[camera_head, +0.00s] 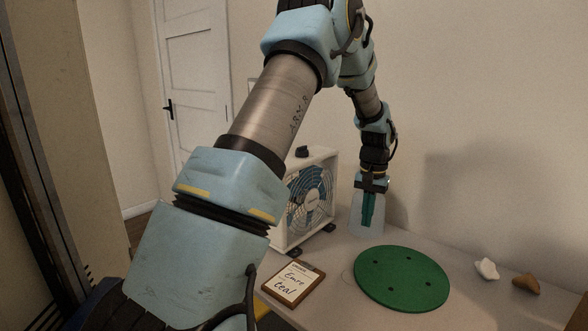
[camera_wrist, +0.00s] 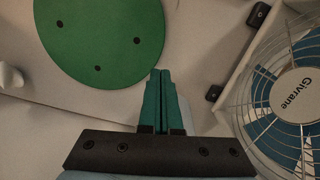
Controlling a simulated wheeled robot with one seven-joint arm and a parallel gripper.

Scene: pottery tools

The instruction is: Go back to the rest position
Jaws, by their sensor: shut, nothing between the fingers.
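My gripper (camera_head: 369,224) hangs pointing down over the back of the table, between the fan and the green disc. In the wrist view my gripper (camera_wrist: 161,74) shows its two teal fingers shut together with nothing between them. A pale grey piece shows right behind the fingers in both views; I cannot tell what it is. The fingers appear apart from the green disc (camera_head: 402,278), which lies flat on the table and also shows in the wrist view (camera_wrist: 98,40).
A white box fan (camera_head: 306,200) stands left of my gripper, close in the wrist view (camera_wrist: 290,100). A clipboard with a handwritten note (camera_head: 293,282) lies in front of it. A white lump (camera_head: 486,268) and a brown lump (camera_head: 526,283) lie on the right. A door (camera_head: 196,80) is behind.

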